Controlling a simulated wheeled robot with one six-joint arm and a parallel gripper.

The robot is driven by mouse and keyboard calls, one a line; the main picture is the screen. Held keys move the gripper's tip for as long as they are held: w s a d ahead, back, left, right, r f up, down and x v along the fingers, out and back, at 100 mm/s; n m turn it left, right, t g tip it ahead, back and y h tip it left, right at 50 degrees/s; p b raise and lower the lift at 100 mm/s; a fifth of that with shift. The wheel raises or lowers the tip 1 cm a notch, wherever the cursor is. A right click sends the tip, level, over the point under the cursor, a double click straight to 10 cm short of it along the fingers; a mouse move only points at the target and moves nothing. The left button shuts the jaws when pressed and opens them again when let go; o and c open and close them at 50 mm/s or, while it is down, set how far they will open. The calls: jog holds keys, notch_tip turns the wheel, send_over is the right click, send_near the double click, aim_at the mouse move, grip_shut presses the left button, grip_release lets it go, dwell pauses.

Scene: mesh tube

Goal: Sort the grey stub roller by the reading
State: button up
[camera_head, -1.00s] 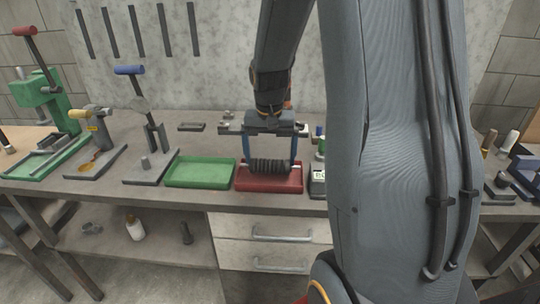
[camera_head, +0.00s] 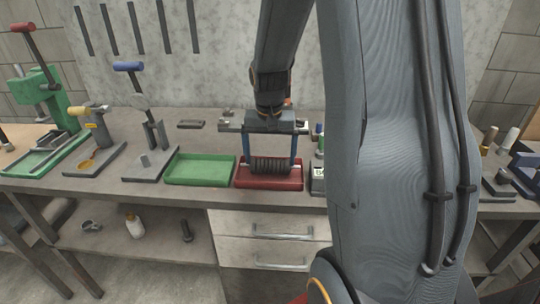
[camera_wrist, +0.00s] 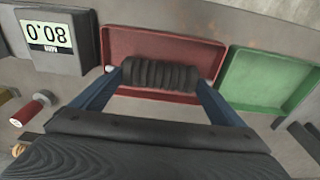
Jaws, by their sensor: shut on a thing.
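The grey stub roller (camera_head: 270,165) is dark and ribbed, with its axle lying crosswise. My gripper (camera_head: 271,160) is shut on its two ends with blue fingers. The roller is at the red tray (camera_head: 268,184); I cannot tell whether it touches the tray floor or hangs just above it. In the wrist view the roller (camera_wrist: 160,74) lies inside the outline of the red tray (camera_wrist: 165,42). The green tray (camera_head: 200,171) is empty and stands to the left in the head view. A digital readout (camera_wrist: 50,36) appears upside down in the wrist view and seems to read 0.08.
A lever press with a blue handle (camera_head: 128,66) stands left of the green tray. A red-ended cylinder (camera_wrist: 28,112) lies near the readout in the wrist view. Drawers (camera_head: 270,228) are under the bench. My own arm hides much of the bench's right part.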

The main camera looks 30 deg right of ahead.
jog(key=shift+f, duration=0.5)
dwell(0.4)
jog(key=o, duration=1)
jog(key=r, duration=0.2)
jog(key=r+b, duration=0.1)
jog(key=r, duration=0.5)
jog(key=shift+s+a, duration=0.25)
jog(key=shift+s, duration=0.1)
notch_tip(320, 180, up, 7)
jog(key=p, duration=0.5)
jog(key=shift+p, duration=0.3)
jog(key=shift+f, duration=0.15)
jog(key=s+a+f+n+b, duration=0.2)
jog(key=s+a+f+n, duration=0.4)
jog(key=s+a+f, duration=0.4)
jog(key=s+a, duration=0.4)
jog(key=shift+a+f+n+y, duration=0.2)
jog(key=shift+f+n+y, duration=0.05)
jog(key=shift+n+y, duration=0.15)
jog(key=shift+s, duration=0.1)
